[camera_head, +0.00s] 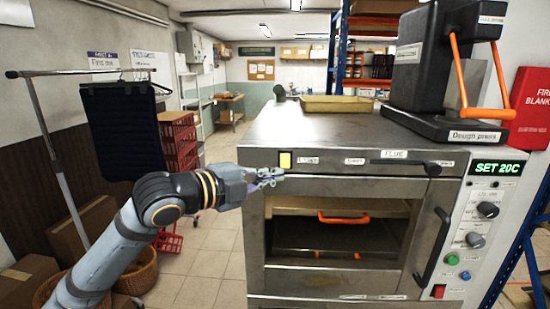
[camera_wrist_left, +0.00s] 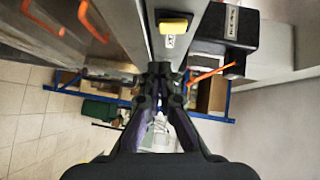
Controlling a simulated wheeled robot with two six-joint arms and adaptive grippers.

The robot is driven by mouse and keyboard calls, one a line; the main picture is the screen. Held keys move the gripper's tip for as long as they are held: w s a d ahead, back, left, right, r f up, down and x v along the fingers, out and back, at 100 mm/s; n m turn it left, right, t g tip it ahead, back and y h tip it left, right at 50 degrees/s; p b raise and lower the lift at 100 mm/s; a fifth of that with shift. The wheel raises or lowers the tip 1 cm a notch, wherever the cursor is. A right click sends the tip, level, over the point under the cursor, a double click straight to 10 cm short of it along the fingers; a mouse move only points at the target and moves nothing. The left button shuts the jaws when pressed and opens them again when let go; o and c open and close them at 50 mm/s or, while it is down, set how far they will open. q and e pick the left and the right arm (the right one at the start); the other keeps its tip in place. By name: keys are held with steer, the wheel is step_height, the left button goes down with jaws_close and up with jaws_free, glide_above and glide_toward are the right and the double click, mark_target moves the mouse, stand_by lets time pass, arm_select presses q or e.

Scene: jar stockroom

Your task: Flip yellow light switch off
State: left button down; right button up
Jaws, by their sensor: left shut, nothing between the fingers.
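The yellow light switch (camera_head: 285,160) is on the upper left of the steel oven's front panel. My left gripper (camera_head: 270,177) is shut and empty, in front of the panel, a little below and left of the switch. In the left wrist view its fingertips (camera_wrist_left: 160,72) meet close below the switch; I cannot tell whether they touch anything. The switch's exact tilt is too small to read. My right gripper is not in view.
The oven (camera_head: 330,128) has a flue handle (camera_head: 405,163), an orange handle (camera_head: 343,217) and a control panel at right. A dough press (camera_head: 440,75) and a tray (camera_head: 336,104) stand on top. A clothes rack (camera_head: 50,150) and baskets are left.

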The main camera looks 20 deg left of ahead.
mark_target(285, 161)
arm_select(q)
steer(key=w, duration=0.1)
steer(key=w+p, duration=0.1)
steer(key=w, duration=0.1)
steer(key=w+f+p, duration=0.1)
steer(key=shift+w+a, duration=0.2)
steer(key=shift+a, duration=0.15)
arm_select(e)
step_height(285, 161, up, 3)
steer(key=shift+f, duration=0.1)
